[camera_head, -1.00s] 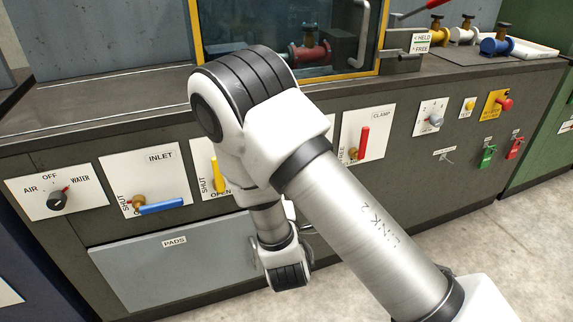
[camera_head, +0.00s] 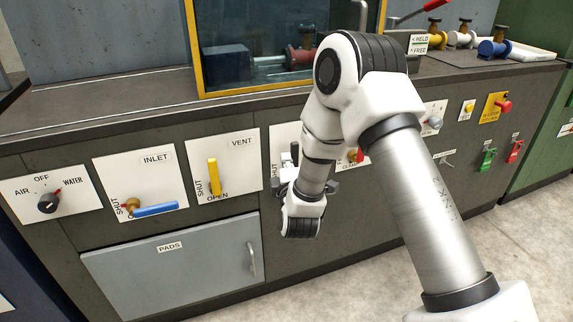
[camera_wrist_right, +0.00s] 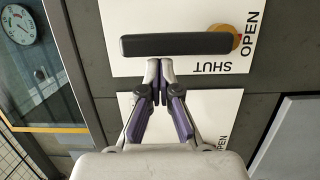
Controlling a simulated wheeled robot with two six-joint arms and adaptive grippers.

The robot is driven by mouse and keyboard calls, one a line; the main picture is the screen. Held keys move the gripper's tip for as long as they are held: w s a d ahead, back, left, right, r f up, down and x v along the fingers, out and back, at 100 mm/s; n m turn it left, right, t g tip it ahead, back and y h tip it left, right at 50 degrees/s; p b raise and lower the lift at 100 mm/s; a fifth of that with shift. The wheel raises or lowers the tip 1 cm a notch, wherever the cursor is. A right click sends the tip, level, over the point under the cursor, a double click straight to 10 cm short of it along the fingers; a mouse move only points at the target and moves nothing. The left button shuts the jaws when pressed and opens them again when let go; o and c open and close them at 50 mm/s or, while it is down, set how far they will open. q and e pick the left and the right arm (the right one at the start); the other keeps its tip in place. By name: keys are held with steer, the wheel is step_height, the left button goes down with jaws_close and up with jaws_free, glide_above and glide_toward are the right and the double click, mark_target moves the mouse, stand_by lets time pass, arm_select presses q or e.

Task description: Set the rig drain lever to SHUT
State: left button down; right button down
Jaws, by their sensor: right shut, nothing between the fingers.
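The lever with a black handle (camera_wrist_right: 180,44) shows in the right wrist view, on a white panel marked OPEN and SHUT. Its handle runs left from a brass hub (camera_wrist_right: 228,38). No name label is readable on this panel. My right gripper (camera_wrist_right: 158,68) is shut and empty, its fingertips close below the handle's middle; I cannot tell whether they touch. In the head view my right gripper (camera_head: 288,162) is at this panel (camera_head: 281,135), partly hidden by my arm. My left gripper is not in view.
Left of this panel are the VENT panel with a yellow lever (camera_head: 213,176), the INLET panel with a blue lever (camera_head: 155,209) and an AIR/WATER knob (camera_head: 47,203). A red lever (camera_head: 354,156) is to the right, partly hidden. The PADS door (camera_head: 170,275) is below.

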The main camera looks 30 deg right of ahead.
stand_by(0.4)
steer(key=shift+d+r+p, duration=0.1)
steer(key=shift+d+p, duration=0.1)
steer(key=shift+p, duration=0.25)
steer(key=shift+s+m, duration=0.1)
steer(key=shift+m, duration=0.3)
steer(key=s+d+f+m+g+y+p, duration=0.1)
steer(key=d+f+m+y+p, duration=0.3)
steer(key=d+m+p, duration=0.6)
steer(key=s+m, duration=0.1)
steer(key=m, duration=0.2)
steer(key=shift+s+f+m, duration=0.15)
steer(key=shift+f+m, duration=0.15)
steer(key=shift+f, duration=0.2)
stand_by(0.4)
